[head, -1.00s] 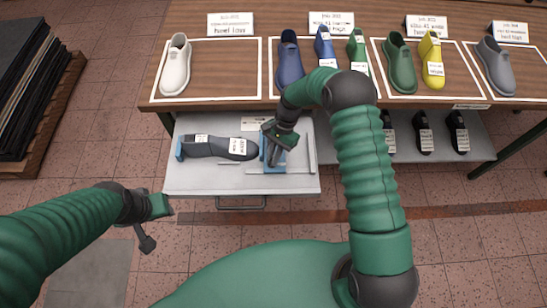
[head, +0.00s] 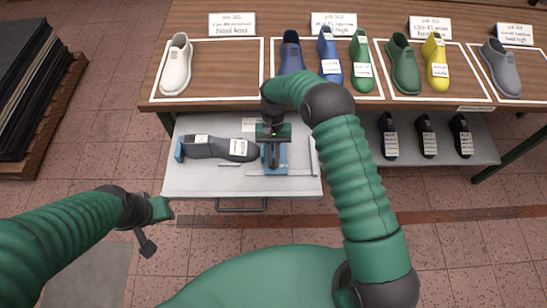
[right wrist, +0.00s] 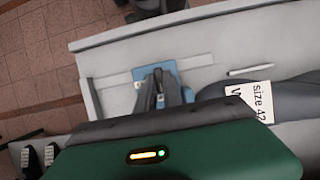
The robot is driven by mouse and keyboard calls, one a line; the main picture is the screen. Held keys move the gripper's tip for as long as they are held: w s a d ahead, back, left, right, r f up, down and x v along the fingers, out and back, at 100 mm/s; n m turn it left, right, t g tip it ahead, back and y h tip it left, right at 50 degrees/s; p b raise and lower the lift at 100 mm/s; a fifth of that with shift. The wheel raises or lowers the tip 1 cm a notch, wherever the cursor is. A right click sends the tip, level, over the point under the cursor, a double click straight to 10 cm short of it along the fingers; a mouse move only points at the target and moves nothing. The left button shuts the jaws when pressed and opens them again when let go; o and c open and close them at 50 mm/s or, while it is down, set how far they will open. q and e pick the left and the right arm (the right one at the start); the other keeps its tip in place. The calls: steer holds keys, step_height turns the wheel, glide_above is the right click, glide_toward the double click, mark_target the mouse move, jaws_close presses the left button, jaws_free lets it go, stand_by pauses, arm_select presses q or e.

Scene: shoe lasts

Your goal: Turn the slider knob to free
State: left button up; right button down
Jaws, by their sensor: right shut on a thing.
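A blue slider block (head: 283,163) sits on the grey sliding tray of the bench, at the toe of a dark grey shoe last (head: 213,147). My right gripper (head: 272,160) reaches down over the block and is shut on its knob, which the fingers mostly hide. In the right wrist view the dark fingers (right wrist: 162,92) come down at the blue block (right wrist: 155,73), with the last (right wrist: 292,95) to the right. My left gripper (head: 147,232) hangs over the floor, apart from the bench; its fingers are too unclear to read.
A wooden table (head: 350,15) behind bears shoe lasts in white-outlined zones with name cards. A lower grey shelf (head: 470,145) at right holds several black lasts. A thin rail (head: 313,157) stands right of the block. A dark stack (head: 25,80) is at far left.

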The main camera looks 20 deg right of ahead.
stand_by(0.4)
steer(key=c, duration=1.5)
jaws_free()
steer(key=v, duration=1.6)
steer(key=shift+w+r+b, duration=0.25)
steer(key=shift+w+b, duration=0.05)
steer(key=shift+b, duration=0.05)
